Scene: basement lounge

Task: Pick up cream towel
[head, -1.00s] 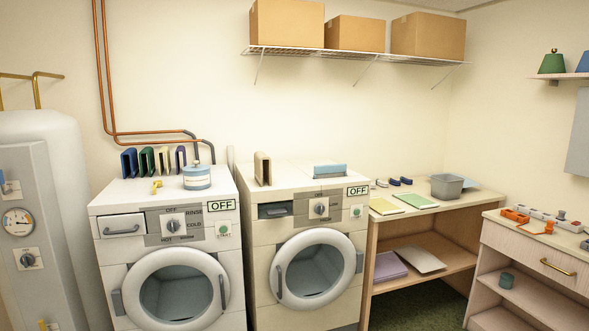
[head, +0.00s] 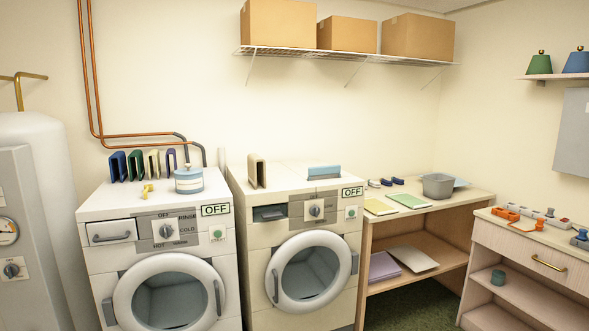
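Several folded cloths stand upright in a row at the back of the left washing machine's top (head: 110,205). A cream one (head: 154,163) stands between a green one (head: 136,165) and a purple one (head: 171,160). Another beige-cream folded piece (head: 257,172) stands alone on the left of the right machine's top (head: 285,178). I cannot tell from the picture which of the two is the cream towel. My gripper is not in view.
A blue-and-white canister (head: 188,181) and a yellow piece (head: 147,191) stand before the row. A blue item (head: 324,172) lies on the right machine. A bench (head: 455,198) with a grey bin (head: 437,186) stands to the right. A wire shelf (head: 345,55) with boxes hangs above.

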